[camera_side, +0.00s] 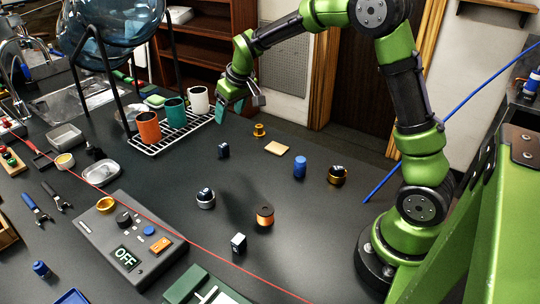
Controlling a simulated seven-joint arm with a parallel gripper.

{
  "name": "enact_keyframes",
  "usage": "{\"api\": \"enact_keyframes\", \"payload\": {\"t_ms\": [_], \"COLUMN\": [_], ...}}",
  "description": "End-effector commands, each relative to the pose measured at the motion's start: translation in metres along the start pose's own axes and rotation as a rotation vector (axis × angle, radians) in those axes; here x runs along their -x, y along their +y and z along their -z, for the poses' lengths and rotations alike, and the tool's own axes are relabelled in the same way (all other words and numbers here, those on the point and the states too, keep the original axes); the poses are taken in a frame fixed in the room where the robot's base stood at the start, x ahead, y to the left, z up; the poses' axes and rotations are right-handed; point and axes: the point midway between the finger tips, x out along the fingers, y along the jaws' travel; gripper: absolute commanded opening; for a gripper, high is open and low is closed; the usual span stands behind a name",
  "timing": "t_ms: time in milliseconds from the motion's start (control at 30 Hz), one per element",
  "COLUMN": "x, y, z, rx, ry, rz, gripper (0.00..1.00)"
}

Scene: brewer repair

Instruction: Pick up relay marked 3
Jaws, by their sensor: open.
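Several small parts lie on the dark worktop, and their numbers are too small to read, so I cannot tell which is the relay marked 3. A small dark block with a pale mark (223,150) stands below my gripper. A second block with a white top (238,242) stands at the front middle. A dark round part with a silver rim (205,197) and one with a gold rim (337,176) also carry pale marks. My gripper (240,108) is open and empty, raised above the worktop near the cup rack.
A wire rack (170,138) with orange, teal and white cups stands behind left. A control box reading OFF (125,240) sits front left, with a red cable across it. A copper spool (265,215) and blue cylinder (300,166) stand on the otherwise fairly open middle.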

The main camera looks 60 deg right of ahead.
Motion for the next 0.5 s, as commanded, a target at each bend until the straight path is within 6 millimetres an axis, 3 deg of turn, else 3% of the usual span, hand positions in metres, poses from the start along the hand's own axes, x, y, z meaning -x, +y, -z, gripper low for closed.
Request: {"api": "enact_keyframes", "payload": {"t_ms": [300,500], "x": [-0.069,-0.101], "y": [0.0,0.0], "z": [-0.004,-0.003], "rx": [-0.003,-0.002], "ry": [-0.009,-0.006], "rz": [0.001,0.002], "gripper": [0.62,0.62]}}
